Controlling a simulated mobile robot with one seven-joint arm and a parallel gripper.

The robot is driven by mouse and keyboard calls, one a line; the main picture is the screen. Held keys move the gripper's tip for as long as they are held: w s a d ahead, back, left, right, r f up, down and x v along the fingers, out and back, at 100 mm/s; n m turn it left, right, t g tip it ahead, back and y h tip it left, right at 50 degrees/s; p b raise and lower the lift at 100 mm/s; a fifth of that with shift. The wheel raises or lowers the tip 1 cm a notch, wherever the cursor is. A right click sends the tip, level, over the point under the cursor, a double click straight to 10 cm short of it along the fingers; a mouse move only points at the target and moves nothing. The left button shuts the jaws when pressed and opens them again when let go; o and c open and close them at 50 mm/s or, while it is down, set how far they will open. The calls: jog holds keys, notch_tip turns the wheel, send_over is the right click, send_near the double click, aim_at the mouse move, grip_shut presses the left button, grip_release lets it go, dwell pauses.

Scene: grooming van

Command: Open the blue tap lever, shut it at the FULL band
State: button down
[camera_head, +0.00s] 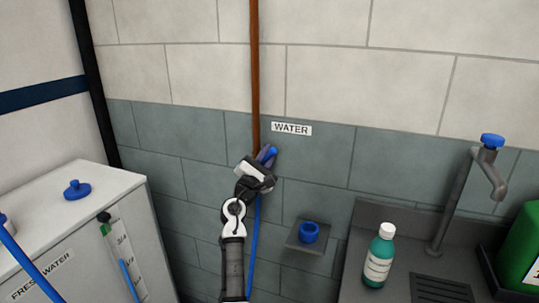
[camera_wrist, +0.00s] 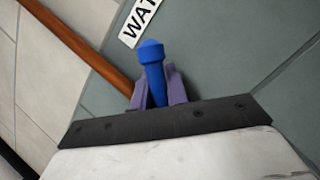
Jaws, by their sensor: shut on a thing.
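The blue tap lever (camera_wrist: 152,58) stands between the two purple-grey fingers of my gripper (camera_wrist: 158,88) in the wrist view, its rounded knob sticking out past the fingertips. In the head view the lever's blue end (camera_head: 272,152) shows just beyond my gripper (camera_head: 264,160), below the WATER label (camera_head: 291,129). My gripper is shut on the lever. The tap body is hidden behind my gripper. A level gauge (camera_head: 122,258) with a blue column shows on the FRESH WATER tank (camera_head: 75,245) at the lower left.
A brown pipe (camera_head: 255,75) runs down the wall to the tap, and a blue hose (camera_head: 254,250) hangs below. A small shelf (camera_head: 305,248) holds a blue cup-like piece (camera_head: 309,232). A green bottle (camera_head: 379,258) and a faucet (camera_head: 455,205) stand at the right.

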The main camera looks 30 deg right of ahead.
dwell(0.3)
jog(key=c, duration=1.4)
grip_release()
jog(key=shift+w, duration=0.1)
jog(key=shift+b+v, duration=1.75)
jog(key=shift+v, duration=5.2)
